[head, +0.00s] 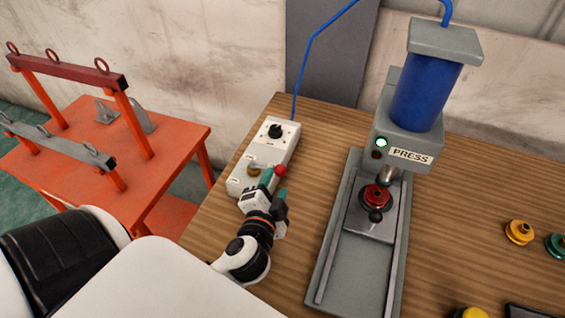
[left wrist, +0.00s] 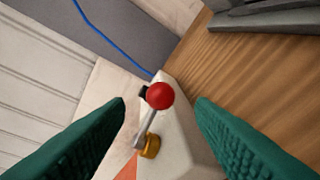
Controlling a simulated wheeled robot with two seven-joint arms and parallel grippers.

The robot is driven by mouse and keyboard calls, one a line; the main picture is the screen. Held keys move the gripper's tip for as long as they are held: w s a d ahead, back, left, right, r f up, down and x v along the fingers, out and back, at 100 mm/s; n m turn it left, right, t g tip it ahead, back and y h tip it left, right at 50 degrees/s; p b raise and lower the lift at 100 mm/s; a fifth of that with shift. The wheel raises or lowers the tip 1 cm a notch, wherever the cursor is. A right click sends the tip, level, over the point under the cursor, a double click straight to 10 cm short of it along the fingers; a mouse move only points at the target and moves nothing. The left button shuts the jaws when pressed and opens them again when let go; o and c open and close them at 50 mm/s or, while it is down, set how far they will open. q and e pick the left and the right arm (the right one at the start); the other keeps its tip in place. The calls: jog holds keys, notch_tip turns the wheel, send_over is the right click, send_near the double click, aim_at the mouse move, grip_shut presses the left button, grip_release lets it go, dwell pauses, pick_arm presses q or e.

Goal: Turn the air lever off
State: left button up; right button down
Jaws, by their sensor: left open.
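The air lever is a metal rod with a red ball (head: 280,170) at its end, on a pale control box (head: 240,176) at the table's left side. My left gripper (head: 275,183) is open at the lever. In the left wrist view the red ball (left wrist: 160,96) and rod (left wrist: 146,127) show between the two green fingers (left wrist: 160,128), and neither finger clearly touches them. The rod rises from a brass pivot (left wrist: 150,147). A black knob (head: 275,131) sits farther up the box. My right gripper is not in view.
A grey press (head: 411,147) with a blue cylinder (head: 425,92) stands right of the box, its green lamp (head: 381,142) lit. A red pulley part (head: 376,197) sits under it. An orange stand (head: 165,140) is at left. Bare wood (head: 318,150) lies between box and press.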

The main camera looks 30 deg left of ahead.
aim_at(282, 166)
pick_arm(q)
jog(key=p+x, duration=0.1)
jog(key=x, duration=0.7)
jog(key=shift+w+a+f, duration=0.1)
jog(key=shift+f, duration=0.05)
jog(key=shift+c, duration=0.2)
grip_shut()
